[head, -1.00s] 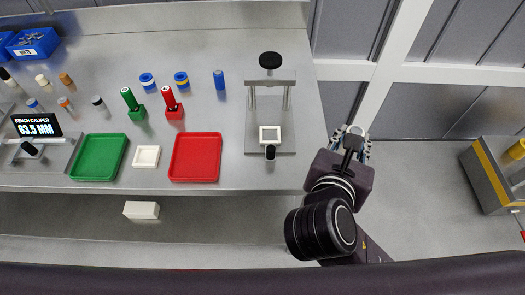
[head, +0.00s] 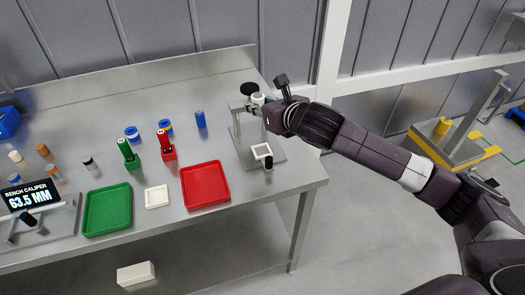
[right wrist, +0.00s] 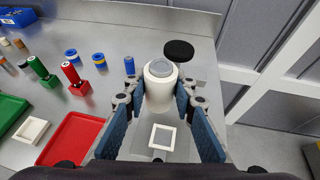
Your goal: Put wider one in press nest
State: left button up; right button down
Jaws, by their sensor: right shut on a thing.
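My right gripper (right wrist: 158,98) is shut on a white cylinder (right wrist: 159,88) with a grey round top, upright between the fingers. In the head view the cylinder (head: 258,98) shows only in part beside the press's black knob (head: 249,88), and my right gripper (head: 263,108) partly hides the press frame. The press nest is a white square frame (right wrist: 153,138) on the press base, with a grey middle; it also shows in the head view (head: 254,154). The cylinder is above and behind the nest, apart from it. My left gripper is not in view.
A red tray (head: 226,186), a white square tray (head: 149,197) and a green tray (head: 89,215) lie left of the press. Red (head: 166,150) and green (head: 127,154) holders and several small cylinders stand behind. The bench caliper (head: 70,222) reads 63.5 MM.

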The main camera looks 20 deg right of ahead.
jog(key=r, duration=0.1)
jog(key=w+d+r, duration=0.1)
jog(key=r, duration=0.1)
jog(key=shift+w+d+r, duration=0.1)
jog(key=shift+w+r, duration=0.05)
notch_tip(320, 180, down, 3)
jog(key=p, duration=0.1)
send_over(262, 152)
notch_tip(262, 152, down, 12)
jog(key=shift+w+f, duration=0.1)
jog(key=shift+f, duration=0.05)
notch_tip(262, 152, down, 4)
jog(key=shift+f, duration=0.1)
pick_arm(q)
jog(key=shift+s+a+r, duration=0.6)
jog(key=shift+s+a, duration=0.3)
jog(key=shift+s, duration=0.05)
pick_arm(e)
jog(key=shift+f, duration=0.1)
jog(key=c, duration=1.6)
grip_release()
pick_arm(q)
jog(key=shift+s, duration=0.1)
